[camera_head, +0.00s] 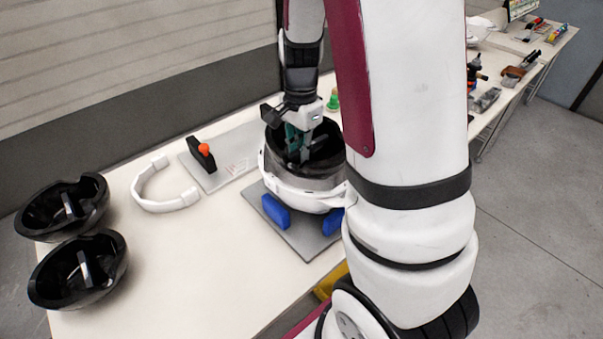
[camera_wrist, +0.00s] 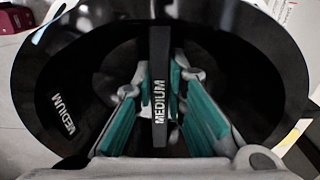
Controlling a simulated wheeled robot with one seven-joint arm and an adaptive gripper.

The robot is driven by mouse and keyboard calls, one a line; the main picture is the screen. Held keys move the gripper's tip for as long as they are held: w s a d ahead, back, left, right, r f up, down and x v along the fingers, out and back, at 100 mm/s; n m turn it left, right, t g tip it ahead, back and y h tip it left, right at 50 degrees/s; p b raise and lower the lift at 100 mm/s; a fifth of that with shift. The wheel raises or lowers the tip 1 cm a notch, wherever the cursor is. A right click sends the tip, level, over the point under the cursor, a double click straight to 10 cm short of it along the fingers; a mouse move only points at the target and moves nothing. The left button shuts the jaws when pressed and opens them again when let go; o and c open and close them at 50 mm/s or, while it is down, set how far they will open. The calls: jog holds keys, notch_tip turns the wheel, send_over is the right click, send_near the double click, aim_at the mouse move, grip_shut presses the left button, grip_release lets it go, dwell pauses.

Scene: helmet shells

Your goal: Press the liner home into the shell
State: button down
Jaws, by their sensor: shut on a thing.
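The white shell (camera_head: 292,193) sits on blue blocks (camera_head: 276,211) on a grey plate (camera_head: 306,240). The black liner (camera_head: 326,152) is in the shell's opening, its dark wall showing above the white rim; I cannot tell how deep it sits. In the wrist view the liner (camera_wrist: 270,80) fills most of the picture, with "MEDIUM" lettering on its inner wall and on its upright middle tab (camera_wrist: 159,70). My gripper (camera_head: 298,150) reaches down into the liner. Its teal fingers, also in the wrist view (camera_wrist: 160,105), are shut on the tab. My arm hides the shell's right side.
Two black bowl-shaped liners (camera_head: 62,208) (camera_head: 80,270) lie at the table's left. A white curved band (camera_head: 139,190) and a grey board with a black block and orange knob (camera_head: 204,149) lie between. A green piece (camera_head: 333,102) stands behind. The front middle table is clear.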

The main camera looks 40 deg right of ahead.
jog(key=shift+f, duration=3.1)
jog(key=shift+f+b, duration=0.15)
jog(key=shift+b, duration=0.15)
jog(key=c, duration=1.6)
grip_release()
jog(key=shift+c, duration=0.2)
